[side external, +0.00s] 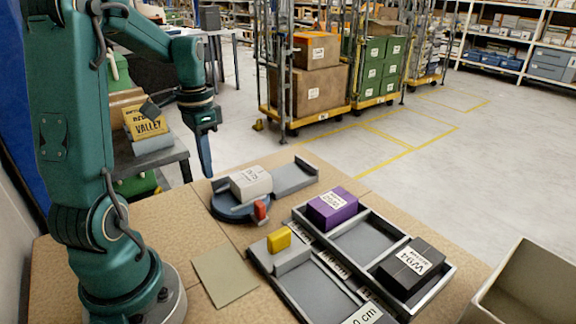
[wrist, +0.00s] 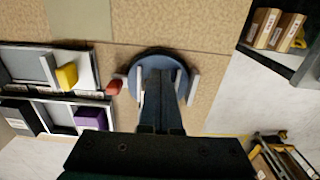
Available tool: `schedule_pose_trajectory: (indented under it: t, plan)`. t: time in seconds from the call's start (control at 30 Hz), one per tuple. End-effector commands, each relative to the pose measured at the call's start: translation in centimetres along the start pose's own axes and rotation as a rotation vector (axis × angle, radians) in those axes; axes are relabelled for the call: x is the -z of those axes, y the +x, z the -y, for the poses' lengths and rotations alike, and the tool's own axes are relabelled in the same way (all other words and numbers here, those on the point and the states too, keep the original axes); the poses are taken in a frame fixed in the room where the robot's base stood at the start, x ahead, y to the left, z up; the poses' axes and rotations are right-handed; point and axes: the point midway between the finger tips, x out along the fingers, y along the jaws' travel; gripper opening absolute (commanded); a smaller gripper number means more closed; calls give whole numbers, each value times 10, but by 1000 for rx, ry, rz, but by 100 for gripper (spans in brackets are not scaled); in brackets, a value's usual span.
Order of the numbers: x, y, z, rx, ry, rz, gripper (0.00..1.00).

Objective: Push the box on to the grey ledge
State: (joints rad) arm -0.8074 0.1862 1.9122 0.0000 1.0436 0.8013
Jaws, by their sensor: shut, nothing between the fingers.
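A pale grey box with a printed label (side external: 250,183) sits on a round blue-grey disc (side external: 232,209). The grey ledge (side external: 296,178), a flat plate with a dark upright end, adjoins the disc on the right. My gripper (side external: 206,172) is shut and empty, pointing down above and behind the disc, to the left of the box and apart from it. In the wrist view my gripper (wrist: 164,76) reaches over the disc (wrist: 150,56). There the fingers hide the disc's middle, and I cannot make out the box or the ledge clearly.
A red piece (side external: 260,210) stands at the disc's front edge. In front is a divided tray (side external: 440,286) with a purple box (side external: 332,208) and a black box (side external: 407,268). A yellow block (side external: 279,239) sits on a grey step. The board left of the disc is clear.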

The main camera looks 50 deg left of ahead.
Motion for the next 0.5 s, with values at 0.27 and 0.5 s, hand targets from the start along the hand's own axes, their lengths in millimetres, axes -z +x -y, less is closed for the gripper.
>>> schedule_pose_trajectory:
  t: [0.27,0.5]
  plan:
    - [-1,57,-2,-7,1,6,0]
    - [24,69,0,2,5,-1,0]
